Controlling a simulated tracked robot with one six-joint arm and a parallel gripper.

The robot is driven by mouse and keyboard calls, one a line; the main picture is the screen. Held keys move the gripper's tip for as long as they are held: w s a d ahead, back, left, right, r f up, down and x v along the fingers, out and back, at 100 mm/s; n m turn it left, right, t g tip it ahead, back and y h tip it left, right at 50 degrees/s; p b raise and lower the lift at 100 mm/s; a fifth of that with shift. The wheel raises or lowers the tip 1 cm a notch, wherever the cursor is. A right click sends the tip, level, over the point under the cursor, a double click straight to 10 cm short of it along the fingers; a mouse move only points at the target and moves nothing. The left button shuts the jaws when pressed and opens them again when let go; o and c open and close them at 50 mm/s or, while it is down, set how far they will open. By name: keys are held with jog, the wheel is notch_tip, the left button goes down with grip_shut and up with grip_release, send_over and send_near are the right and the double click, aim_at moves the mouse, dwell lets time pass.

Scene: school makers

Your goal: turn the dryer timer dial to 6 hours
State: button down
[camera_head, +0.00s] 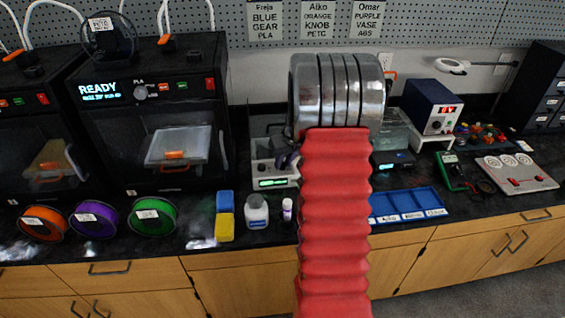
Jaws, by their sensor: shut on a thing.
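A pale grey unit (262,172) with a lit green display stands on the bench just left of my arm; it looks like the dryer. Its right part is hidden behind my arm. I cannot make out a timer dial or its setting. A small dark purplish part shows at the arm's left edge; I cannot tell what it is. My red and metallic arm fills the middle of the view and reaches over the bench. My gripper is hidden behind it.
Black printers (150,115) stand left, with filament spools (152,217) before them. Right of my arm are a blue tray (407,204), a dark box (392,160), a power supply (431,106) and a multimeter (452,171).

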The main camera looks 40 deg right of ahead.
jog(key=shift+n, duration=0.5)
jog(key=c, duration=1.8)
grip_release()
jog(key=shift+r, duration=0.1)
jog(key=v, duration=1.3)
jog(key=shift+s+d+r, duration=0.15)
jog(key=shift+d+r, duration=0.05)
jog(key=shift+r, duration=0.05)
